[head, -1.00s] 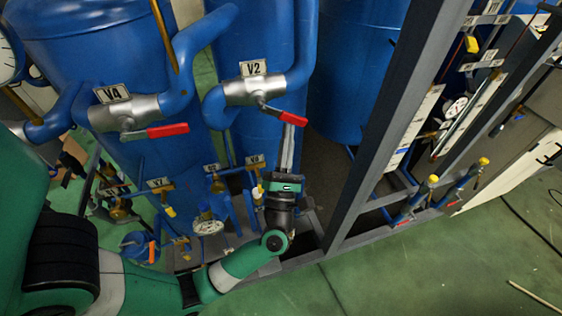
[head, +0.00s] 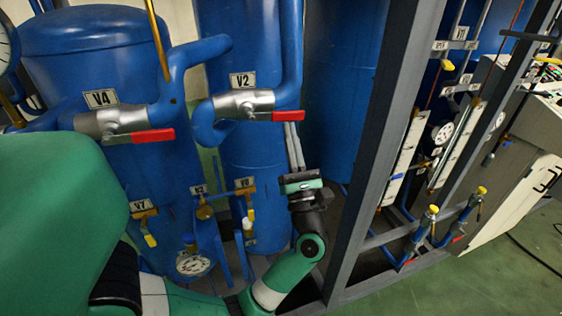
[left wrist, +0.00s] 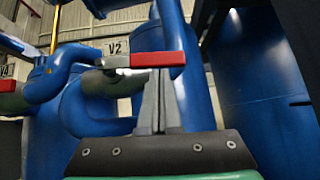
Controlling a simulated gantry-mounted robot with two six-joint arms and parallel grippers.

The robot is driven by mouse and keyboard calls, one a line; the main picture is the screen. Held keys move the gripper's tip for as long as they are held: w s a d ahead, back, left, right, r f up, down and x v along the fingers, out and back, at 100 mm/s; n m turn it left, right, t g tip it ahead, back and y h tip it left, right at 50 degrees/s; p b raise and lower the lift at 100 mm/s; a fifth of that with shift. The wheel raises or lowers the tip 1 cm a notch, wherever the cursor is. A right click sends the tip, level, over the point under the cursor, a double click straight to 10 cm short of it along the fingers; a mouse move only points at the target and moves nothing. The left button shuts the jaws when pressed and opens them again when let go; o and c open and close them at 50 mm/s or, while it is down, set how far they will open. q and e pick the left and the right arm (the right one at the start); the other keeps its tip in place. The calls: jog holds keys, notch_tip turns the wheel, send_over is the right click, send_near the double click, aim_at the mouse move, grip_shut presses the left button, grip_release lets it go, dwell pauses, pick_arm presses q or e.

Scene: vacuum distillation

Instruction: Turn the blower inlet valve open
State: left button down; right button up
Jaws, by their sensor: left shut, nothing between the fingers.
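The V2 valve has a silver body (head: 243,103) on a blue pipe under its V2 label (head: 242,80). Its red lever (head: 287,116) points right, roughly in line with the pipe. The lever also shows in the left wrist view (left wrist: 157,60), just beyond the fingertips. My left gripper (head: 291,128) is shut and empty, with its fingers pointing up at the lever from below. In the left wrist view its fingers (left wrist: 159,78) meet or nearly meet the lever's lower edge; contact is hard to tell. No label reads "blower inlet". My right gripper is out of view.
The V4 valve with a red lever (head: 153,135) is at left. Small yellow-handled valves and a gauge (head: 193,264) sit below. A grey frame post (head: 378,150) stands right of my left gripper. Blue tanks (head: 335,90) fill the back.

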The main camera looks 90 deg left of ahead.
pick_arm(q)
jog(key=s+a+f+b+v, duration=0.1)
jog(key=b+v, duration=0.5)
jog(key=v, duration=0.6)
jog(key=shift+f, duration=0.65)
jog(key=shift+a, duration=0.15)
